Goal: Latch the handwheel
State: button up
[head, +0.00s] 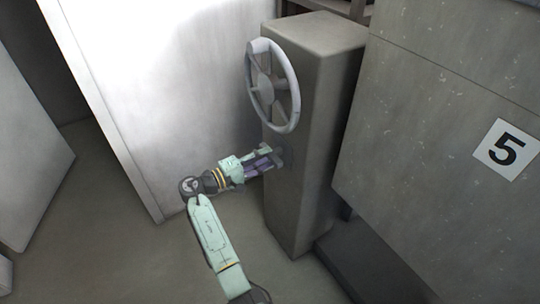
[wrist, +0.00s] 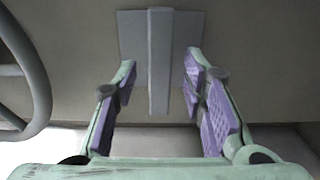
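The grey handwheel (head: 272,86) with spokes is mounted on the upper face of a grey pedestal. Part of its rim shows at the left edge of the wrist view (wrist: 38,85). A grey plate with a raised vertical bar, seemingly the latch (wrist: 160,65), sits on the pedestal face below the wheel. My gripper (head: 274,157) is at the pedestal face under the wheel. In the wrist view its purple-padded fingers (wrist: 158,88) are spread on either side of the bar, with gaps at both sides. In the head view the gripper hides most of the plate.
The pedestal (head: 315,130) stands on the floor. A large grey block with a "5" sign (head: 506,150) is to its right. A white panel (head: 165,100) stands behind and left. Open floor (head: 130,260) lies at the lower left.

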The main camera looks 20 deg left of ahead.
jog(key=v, duration=0.9)
jog(key=shift+a, duration=0.1)
